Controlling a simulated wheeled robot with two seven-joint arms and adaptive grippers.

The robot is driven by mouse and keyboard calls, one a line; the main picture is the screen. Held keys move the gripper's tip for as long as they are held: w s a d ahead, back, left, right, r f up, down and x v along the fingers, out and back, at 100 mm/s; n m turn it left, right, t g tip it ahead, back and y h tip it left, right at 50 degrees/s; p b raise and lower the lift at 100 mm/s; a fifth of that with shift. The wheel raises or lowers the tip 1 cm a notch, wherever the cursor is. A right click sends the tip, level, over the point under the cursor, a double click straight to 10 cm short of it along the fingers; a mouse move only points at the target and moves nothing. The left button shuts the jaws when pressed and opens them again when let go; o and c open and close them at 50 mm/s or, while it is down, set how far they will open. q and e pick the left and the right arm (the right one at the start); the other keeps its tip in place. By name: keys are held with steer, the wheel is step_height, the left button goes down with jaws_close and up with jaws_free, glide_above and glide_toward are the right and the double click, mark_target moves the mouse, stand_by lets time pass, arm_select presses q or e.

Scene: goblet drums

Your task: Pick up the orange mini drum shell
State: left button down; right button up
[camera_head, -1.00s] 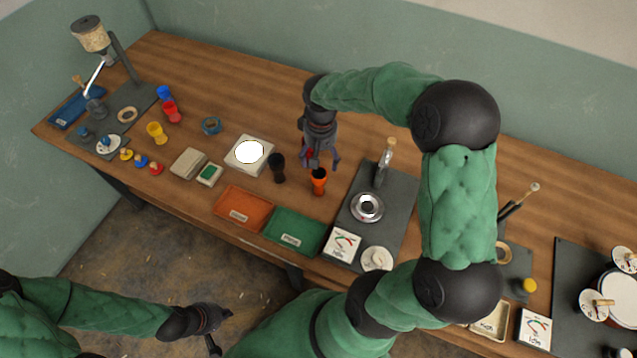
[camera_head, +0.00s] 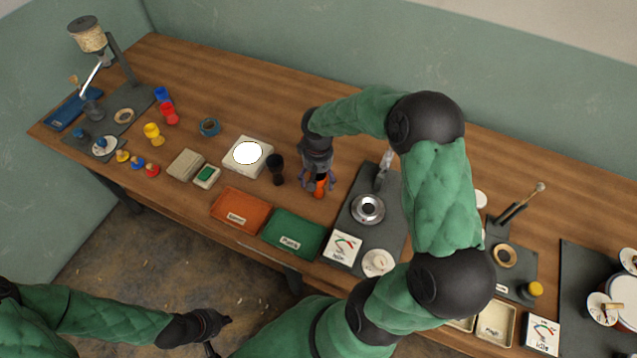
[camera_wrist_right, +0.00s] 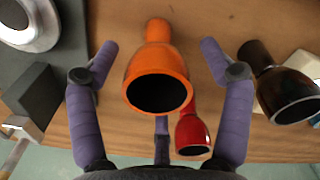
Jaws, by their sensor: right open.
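The orange mini drum shell (camera_head: 319,187) stands on the wooden table, partly hidden by my right gripper in the head view. In the right wrist view the orange shell (camera_wrist_right: 156,70) shows its dark open mouth and lies between the spread fingers. My right gripper (camera_head: 318,180) is open around it from above, with a visible gap on both sides in the wrist view (camera_wrist_right: 157,62). A red shell (camera_wrist_right: 193,130) shows behind the orange one in the wrist view. My left gripper (camera_head: 215,335) is low at the left, off the table; its jaws are unclear.
A black shell (camera_head: 276,168) stands close left of the orange one. A dark base with a metal ring (camera_head: 368,208) is on the right. Orange (camera_head: 240,208) and green (camera_head: 292,234) trays lie in front. A white lit pad (camera_head: 262,143) is further left.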

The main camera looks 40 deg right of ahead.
steer(key=c, duration=1.3)
steer(key=shift+r, duration=0.2)
